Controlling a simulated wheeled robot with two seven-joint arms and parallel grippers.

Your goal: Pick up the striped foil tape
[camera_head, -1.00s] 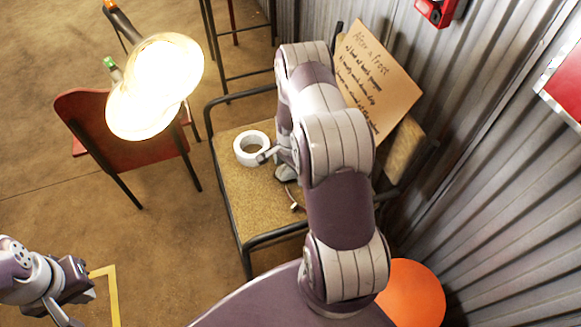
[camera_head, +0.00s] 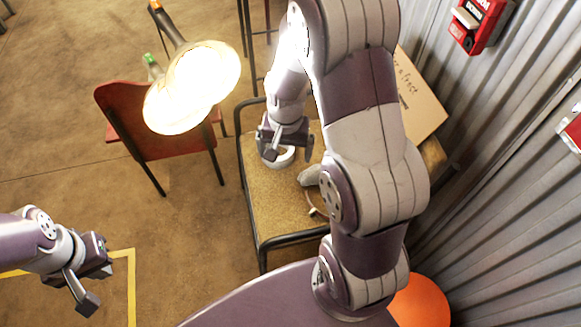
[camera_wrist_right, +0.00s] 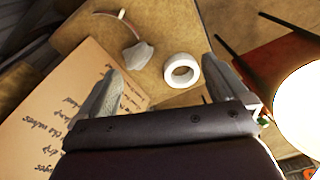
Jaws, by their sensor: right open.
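The roll of tape (camera_head: 284,157) lies flat on the seat of a chair and looks like a pale white ring; I cannot make out stripes. In the head view my right gripper (camera_head: 287,154) partly covers it. In the right wrist view the whole tape roll (camera_wrist_right: 182,71) shows beyond my open, empty right gripper (camera_wrist_right: 167,72), between the lines of its two fingers and nearer the right one. I cannot tell its exact height above the tape. My left gripper (camera_head: 97,280) is open and empty over the floor at the lower left.
The tan chair seat (camera_head: 275,215) has a dark metal frame. A grey object (camera_head: 309,176) with a thin cable lies beside the tape. A handwritten card (camera_head: 418,95) leans at the back. A lit lamp (camera_head: 193,85) and red chair (camera_head: 160,135) stand left; a corrugated wall (camera_head: 500,190) is right.

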